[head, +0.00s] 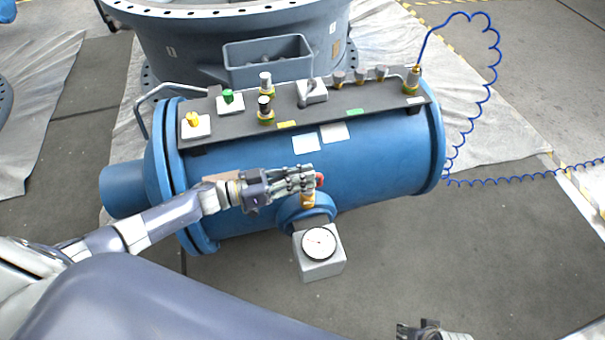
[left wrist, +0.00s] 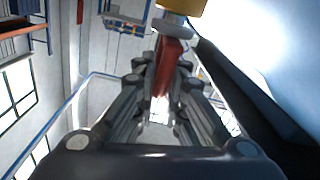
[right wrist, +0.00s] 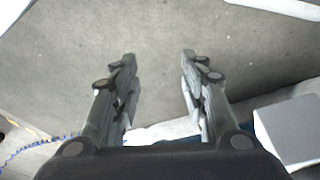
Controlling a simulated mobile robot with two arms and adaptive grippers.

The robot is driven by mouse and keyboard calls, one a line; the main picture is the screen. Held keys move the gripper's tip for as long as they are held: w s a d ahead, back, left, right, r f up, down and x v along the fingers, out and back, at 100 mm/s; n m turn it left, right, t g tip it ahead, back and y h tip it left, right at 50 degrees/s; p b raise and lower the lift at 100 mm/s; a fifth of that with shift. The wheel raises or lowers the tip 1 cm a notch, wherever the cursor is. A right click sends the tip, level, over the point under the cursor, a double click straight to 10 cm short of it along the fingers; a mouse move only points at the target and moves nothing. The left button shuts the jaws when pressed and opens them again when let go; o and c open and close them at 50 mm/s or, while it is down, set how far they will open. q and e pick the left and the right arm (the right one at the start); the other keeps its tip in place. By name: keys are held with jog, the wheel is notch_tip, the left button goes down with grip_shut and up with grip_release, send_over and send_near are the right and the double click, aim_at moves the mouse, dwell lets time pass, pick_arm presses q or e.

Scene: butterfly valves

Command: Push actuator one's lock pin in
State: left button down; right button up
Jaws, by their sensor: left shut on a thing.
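The blue cylindrical actuator (head: 385,140) lies across the middle of the head view. On its near side is a round blue boss with a brass fitting (head: 307,201) and a red part (head: 319,180) on top, perhaps the lock pin. My left gripper (head: 308,180) is at this red part. In the left wrist view, its fingers are shut around the red part (left wrist: 169,58), with a grey disc (left wrist: 174,28) and yellow piece (left wrist: 185,6) beyond. How deep the pin sits is hidden. My right gripper (right wrist: 158,62) is open and empty, facing the floor.
A grey box with a round dial (head: 319,243) hangs from the boss. A dark panel (head: 245,124) on top carries several knobs and fittings. A blue coiled hose (head: 494,70) runs at the right. A large blue flanged body (head: 190,55) stands behind.

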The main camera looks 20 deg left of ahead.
pick_arm(q)
jog(key=shift+s+d+f, duration=0.15)
jog(key=shift+s+f, duration=0.15)
jog(key=shift+f, duration=0.45)
pick_arm(e)
jog(key=shift+w+v, duration=0.25)
jog(key=shift+v, duration=0.8)
jog(key=shift+r, duration=0.1)
pick_arm(q)
jog(key=c, duration=1.7)
grip_release()
jog(key=shift+w+r, duration=0.1)
jog(key=shift+r, duration=0.05)
jog(key=shift+a, duration=0.2)
jog(key=v, duration=1.1)
jog(key=shift+s+a, duration=0.25)
jog(key=shift+s, duration=0.05)
